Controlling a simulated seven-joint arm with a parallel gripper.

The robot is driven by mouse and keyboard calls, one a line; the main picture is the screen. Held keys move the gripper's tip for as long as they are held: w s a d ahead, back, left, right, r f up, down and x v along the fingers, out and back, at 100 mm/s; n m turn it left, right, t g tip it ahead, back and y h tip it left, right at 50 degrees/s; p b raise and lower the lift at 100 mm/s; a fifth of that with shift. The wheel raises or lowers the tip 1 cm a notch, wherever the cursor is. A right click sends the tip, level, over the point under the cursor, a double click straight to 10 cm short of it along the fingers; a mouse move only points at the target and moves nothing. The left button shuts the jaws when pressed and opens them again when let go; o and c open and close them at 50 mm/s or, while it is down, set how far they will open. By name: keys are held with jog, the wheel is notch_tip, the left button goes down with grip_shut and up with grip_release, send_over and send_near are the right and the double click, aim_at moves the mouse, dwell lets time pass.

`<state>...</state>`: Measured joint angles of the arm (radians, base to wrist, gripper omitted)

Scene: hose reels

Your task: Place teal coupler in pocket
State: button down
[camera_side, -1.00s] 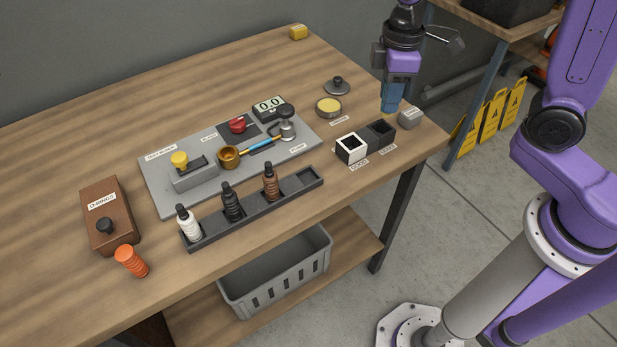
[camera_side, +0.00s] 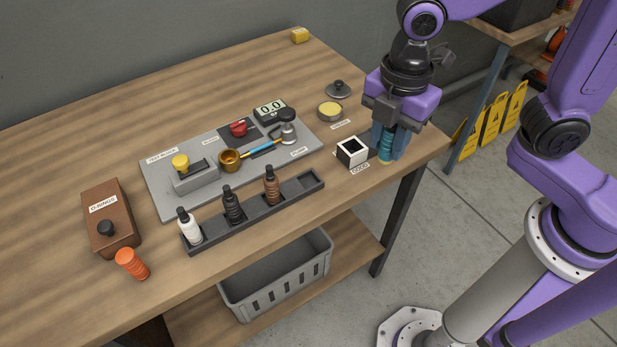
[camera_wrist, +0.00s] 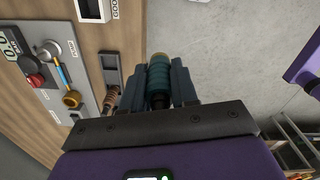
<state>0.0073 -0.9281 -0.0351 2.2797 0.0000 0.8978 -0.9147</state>
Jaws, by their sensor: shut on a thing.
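My gripper (camera_side: 389,151) is shut on the teal coupler (camera_side: 387,143) at the right end of the table. The coupler hangs upright between the blue fingers, partly hidden by them. In the wrist view the coupler (camera_wrist: 159,77) shows ribbed between the fingertips (camera_wrist: 159,90). The dark rack (camera_side: 252,214) lies left of the gripper, along the table's front. Its right-end pocket (camera_side: 308,181) is empty; the other pockets hold a white, a black and a brown coupler. The wrist view also shows the empty pocket (camera_wrist: 110,62).
The white-rimmed GOOD box (camera_side: 352,151) stands between gripper and rack; the dark box beside it is mostly hidden. A grey test plate (camera_side: 215,200) with gauge and pump lies behind the rack. A yellow tin (camera_side: 330,111) is nearby.

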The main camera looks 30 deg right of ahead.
jog(key=w+a+f, duration=0.2)
jog(key=w+f, duration=0.1)
jog(key=w+a+f, duration=0.2)
jog(key=w, duration=0.2)
jog(key=w+a+f, duration=0.3)
jog(key=shift+w+a+f, duration=0.1)
jog(key=shift+w+f, duration=0.2)
jog(key=shift+f, duration=0.05)
jog(key=shift+w+a+f, duration=0.1)
jog(key=shift+w+f, duration=0.1)
jog(key=shift+f, duration=0.1)
jog(key=shift+w+a+f, duration=0.15)
jog(key=shift+w+f, duration=0.05)
jog(key=shift+f, duration=1.4)
jog(key=shift+f, duration=0.25)
jog(key=c, duration=0.9)
grip_release()
jog(key=shift+o, duration=0.2)
